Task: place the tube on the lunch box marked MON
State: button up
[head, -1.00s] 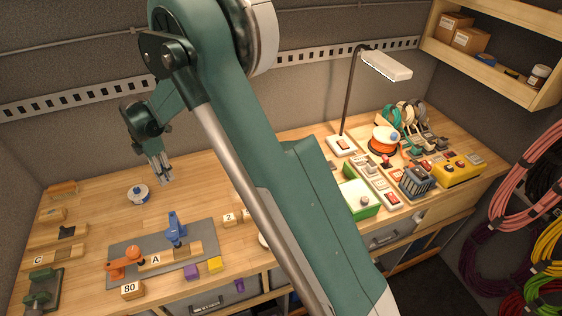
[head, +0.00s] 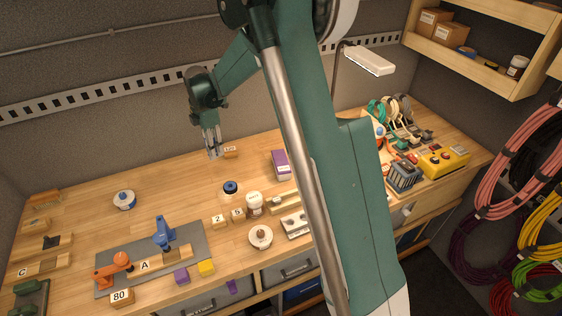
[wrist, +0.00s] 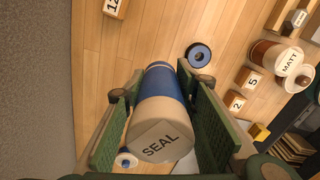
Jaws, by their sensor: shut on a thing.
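My gripper (head: 215,152) is at the back of the table, raised above the wood. In the wrist view its two green pads (wrist: 158,98) are shut on a beige and blue tube marked SEAL (wrist: 158,122). The tube lies lengthwise between the pads, its beige end towards the camera. In the head view the tube is too small to make out. No marking MON can be read in either view. A purple box (head: 281,164) stands on the table to the right of my gripper; I cannot tell whether it is the lunch box.
A numbered block (head: 231,152) sits near the back wall. A grey mat (head: 196,238) with clamps lies at front left. The wood between mat and wall is mostly clear.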

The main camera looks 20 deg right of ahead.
jog(key=s+d+r+m, duration=0.2)
jog(key=s+d, duration=0.1)
jog(key=d, duration=1.2)
jog(key=r+m, duration=0.1)
send_over(281, 160)
jog(key=shift+b, duration=0.35)
jog(key=shift+f, duration=0.1)
jog(key=shift+f, duration=2.85)
jog(key=shift+f, duration=2.1)
jog(key=shift+f, duration=0.2)
